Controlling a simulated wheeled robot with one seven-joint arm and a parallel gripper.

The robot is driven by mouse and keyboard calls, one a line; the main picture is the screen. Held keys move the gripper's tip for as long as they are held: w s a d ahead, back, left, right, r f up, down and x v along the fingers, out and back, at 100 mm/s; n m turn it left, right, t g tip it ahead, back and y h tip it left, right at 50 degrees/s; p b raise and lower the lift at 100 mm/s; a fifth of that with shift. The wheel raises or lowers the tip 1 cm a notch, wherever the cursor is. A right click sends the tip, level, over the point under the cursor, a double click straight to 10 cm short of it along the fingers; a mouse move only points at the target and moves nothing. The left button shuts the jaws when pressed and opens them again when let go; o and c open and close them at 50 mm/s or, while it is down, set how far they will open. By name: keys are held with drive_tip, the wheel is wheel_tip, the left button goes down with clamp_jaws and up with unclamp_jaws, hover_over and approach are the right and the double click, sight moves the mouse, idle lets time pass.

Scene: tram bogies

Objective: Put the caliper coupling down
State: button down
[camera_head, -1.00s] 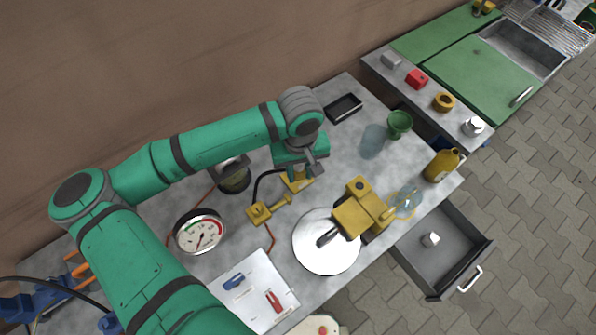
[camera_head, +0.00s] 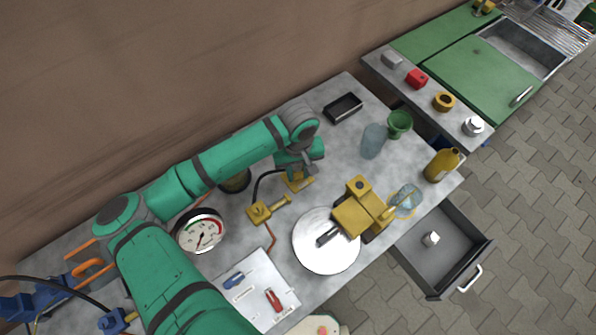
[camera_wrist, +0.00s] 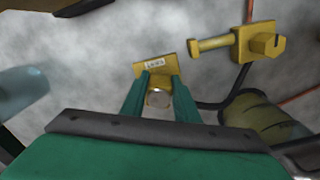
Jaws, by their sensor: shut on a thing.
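The caliper coupling, a yellow block with a small label plate (camera_wrist: 155,70) and a silver round end, sits between my gripper's green fingers in the wrist view. My gripper (camera_wrist: 158,88) is shut on it. In the head view the coupling (camera_head: 300,183) shows just under my gripper (camera_head: 303,172), at or close above the grey bench top; I cannot tell if it touches. A black hose runs near it toward a yellow fitting with a round stem (camera_head: 268,209), which also shows in the wrist view (camera_wrist: 245,43). My wrist hides part of the coupling.
A round metal disc (camera_head: 318,255) with a yellow caliper (camera_head: 355,218) stands to the right. A pressure gauge (camera_head: 200,231) is at left. A black tray (camera_head: 343,107), blue glass (camera_head: 373,141) and green cup (camera_head: 400,123) are behind. An open drawer (camera_head: 455,240) juts out at right.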

sight(298, 171)
drive_tip(key=shift+f, duration=0.6)
drive_tip(key=c, duration=1.4)
unclamp_jaws()
drive_tip(key=shift+r, duration=0.15)
wheel_tip(298, 171, up, 13)
